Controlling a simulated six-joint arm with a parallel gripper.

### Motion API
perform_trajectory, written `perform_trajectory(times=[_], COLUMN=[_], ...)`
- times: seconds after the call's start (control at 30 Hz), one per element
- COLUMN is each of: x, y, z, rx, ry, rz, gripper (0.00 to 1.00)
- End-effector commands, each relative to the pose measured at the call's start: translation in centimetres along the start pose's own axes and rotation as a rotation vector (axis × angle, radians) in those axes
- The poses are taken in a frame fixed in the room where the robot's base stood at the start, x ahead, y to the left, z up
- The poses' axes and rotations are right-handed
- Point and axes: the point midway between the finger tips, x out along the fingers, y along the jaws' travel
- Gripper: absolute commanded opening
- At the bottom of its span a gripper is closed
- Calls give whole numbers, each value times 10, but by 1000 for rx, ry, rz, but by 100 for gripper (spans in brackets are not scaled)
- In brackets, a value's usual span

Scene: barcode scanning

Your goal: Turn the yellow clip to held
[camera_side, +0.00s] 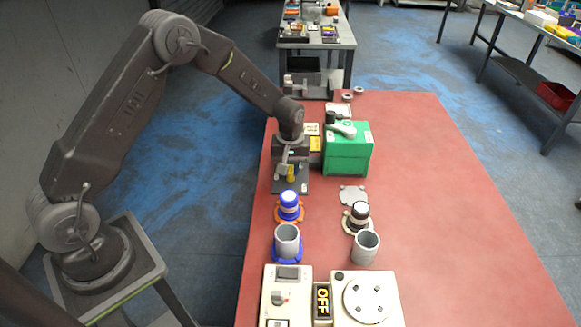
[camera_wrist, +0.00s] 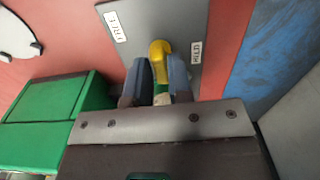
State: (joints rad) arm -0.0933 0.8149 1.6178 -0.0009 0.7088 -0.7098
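The yellow clip (camera_wrist: 160,48) stands on a grey plate (camera_wrist: 215,22) in the wrist view. The plate has a white FREE label (camera_wrist: 115,27) on the left and a HELD label (camera_wrist: 196,53) on the right. The clip's yellow end is nearer the HELD label. My gripper (camera_wrist: 160,72) has one finger on each side of the clip, very close to it; whether both fingers press on it is unclear. In the side view the clip (camera_side: 290,173) shows small below my gripper (camera_side: 285,165), above the plate (camera_side: 291,187).
A green box (camera_side: 348,154) with a grey handle stands right of the plate; it also shows in the wrist view (camera_wrist: 45,100). The red table's right side is clear.

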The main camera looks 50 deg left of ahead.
Motion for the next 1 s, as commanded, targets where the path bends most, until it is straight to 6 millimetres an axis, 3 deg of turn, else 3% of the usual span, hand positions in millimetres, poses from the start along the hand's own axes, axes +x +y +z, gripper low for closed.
perform_trajectory(times=[0.2, 0.53, 0.67, 1.0], x=[0, -8, -28, -102], y=[0, 0, 1, 0], z=[0, 0, -1, 0], rx=[2, 3, 3, 2], ry=[0, 3, 4, 3], rz=[0, 2, 3, 2], gripper=[38, 38, 38, 38])
